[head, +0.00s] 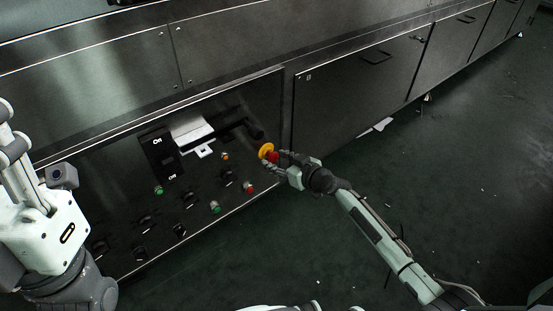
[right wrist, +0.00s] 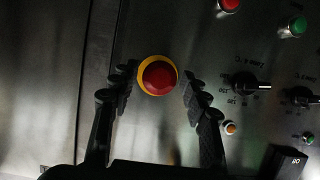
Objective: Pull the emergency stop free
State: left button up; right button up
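The emergency stop, a red mushroom button (head: 272,157) on a yellow collar, sits at the right side of the dark control panel. In the right wrist view the red button (right wrist: 158,77) faces me with the yellow ring around it. My right gripper (head: 273,160) is at the button. In the right wrist view its two dark fingers (right wrist: 157,85) stand apart, one on each side of the button, with a visible gap on both sides. Part of my left gripper (head: 12,145) shows at the left edge, cut off by the frame; its fingertips are hidden.
The panel (head: 120,215) also carries an On/Off switch (head: 161,157), several knobs, and green and red buttons. A white handle-like part (head: 192,130) is above them. Closed metal doors (head: 350,85) continue right. The dark floor (head: 470,180) is mostly clear.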

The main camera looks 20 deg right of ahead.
jog(key=shift+o, duration=0.4)
jog(key=v, duration=1.2)
